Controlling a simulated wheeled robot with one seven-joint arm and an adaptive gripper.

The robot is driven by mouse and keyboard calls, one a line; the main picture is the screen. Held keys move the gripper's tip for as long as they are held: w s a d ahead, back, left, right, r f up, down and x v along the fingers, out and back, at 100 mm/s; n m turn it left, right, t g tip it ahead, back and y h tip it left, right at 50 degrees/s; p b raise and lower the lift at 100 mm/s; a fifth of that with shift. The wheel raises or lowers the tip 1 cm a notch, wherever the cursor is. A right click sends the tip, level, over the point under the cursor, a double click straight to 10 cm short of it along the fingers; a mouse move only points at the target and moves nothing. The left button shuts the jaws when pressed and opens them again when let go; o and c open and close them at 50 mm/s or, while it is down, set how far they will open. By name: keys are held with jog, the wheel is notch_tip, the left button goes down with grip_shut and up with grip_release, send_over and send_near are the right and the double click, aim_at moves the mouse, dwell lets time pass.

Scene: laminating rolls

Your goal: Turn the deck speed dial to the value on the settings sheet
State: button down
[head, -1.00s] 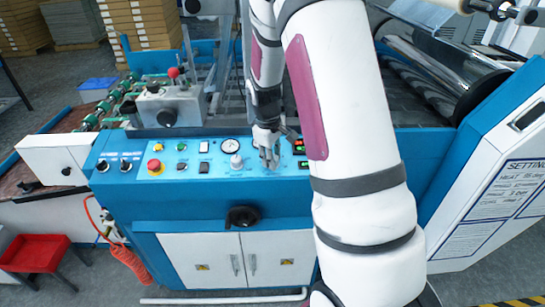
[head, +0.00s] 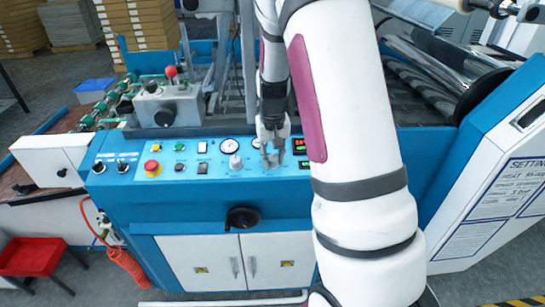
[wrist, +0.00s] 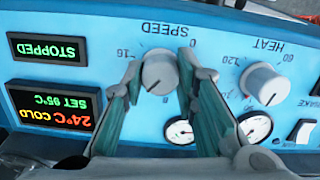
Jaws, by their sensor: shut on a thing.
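The speed dial (wrist: 159,73), a grey round knob on the blue panel under the upside-down word SPEED, sits between the two fingers of my gripper (wrist: 160,68) in the wrist view. The fingers are shut on its sides. Scale marks 0, 8 and 16 show around it. In the head view my gripper (head: 271,156) is down at the panel and hides the dial. The settings sheet (head: 500,210) is on the white side panel at right, cut by the frame edge; its speed value is not readable.
The heat knob (wrist: 263,84) stands close beside the dial, with round gauges (wrist: 255,127) and a white switch (wrist: 301,131) nearby. Displays read STOPPED (wrist: 48,48) and 24°C COLD, SET 95°C (wrist: 52,107). A red emergency button (head: 152,165) is farther left.

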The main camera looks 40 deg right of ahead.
aim_at(273, 161)
jog(key=shift+m, duration=0.6)
jog(key=c, duration=1.3)
grip_release()
jog(key=r, duration=0.8)
jog(key=s+r, duration=0.1)
jog(key=r, duration=0.3)
jog(key=shift+a, duration=0.35)
